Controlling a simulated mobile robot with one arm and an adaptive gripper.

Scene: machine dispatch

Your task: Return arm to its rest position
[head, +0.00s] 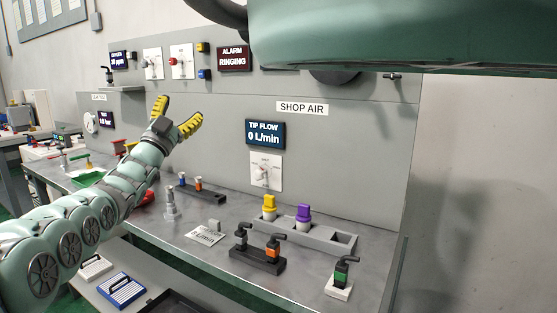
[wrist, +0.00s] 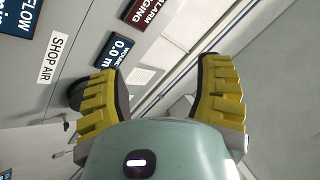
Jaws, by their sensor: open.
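My gripper (head: 176,117) is at the end of my raised arm, left of centre in the head view. Its two yellow ridged fingers are spread, with nothing between them. In the wrist view the open gripper (wrist: 160,95) points toward the grey panel, with a clear gap between its fingers. The gripper is above the grey bench (head: 190,235) and in front of the upright panel (head: 350,150). It looks apart from both. My large green body part covers the top right of the head view and hides some of the panel's upper edge.
The panel carries the alarm display (head: 234,58), tip flow display (head: 265,133) and a dial (head: 266,172). The bench holds a grey rack with a yellow piece (head: 269,206) and a purple piece (head: 303,214), a black valve block (head: 257,260) and a green valve (head: 340,275). Bare floor lies right.

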